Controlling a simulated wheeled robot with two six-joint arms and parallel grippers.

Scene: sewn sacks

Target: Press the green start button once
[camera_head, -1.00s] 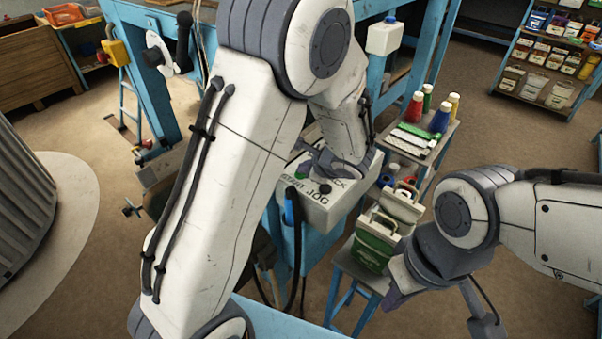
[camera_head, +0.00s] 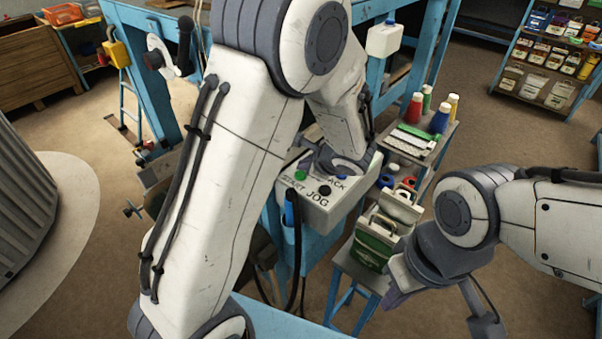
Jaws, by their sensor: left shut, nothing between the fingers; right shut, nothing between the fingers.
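The green start button (camera_head: 300,176) is on top of a pale grey control box (camera_head: 322,212), beside the START lettering. A dark button (camera_head: 324,190) sits to its right, near JOG. My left gripper (camera_head: 308,160) is over the back of the box, just behind the green button. It is shut and empty, partly hidden by its own arm. The button's face shows clear of it; I cannot tell the exact height of the fingertips. My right gripper (camera_head: 394,298) is shut and empty, low beside the stool at the right.
A green and white sack-like container (camera_head: 375,245) stands on a blue stool right of the box. Behind it, a small table (camera_head: 412,150) holds red, green, blue and yellow bottles. A blue frame (camera_head: 425,60) stands behind the box.

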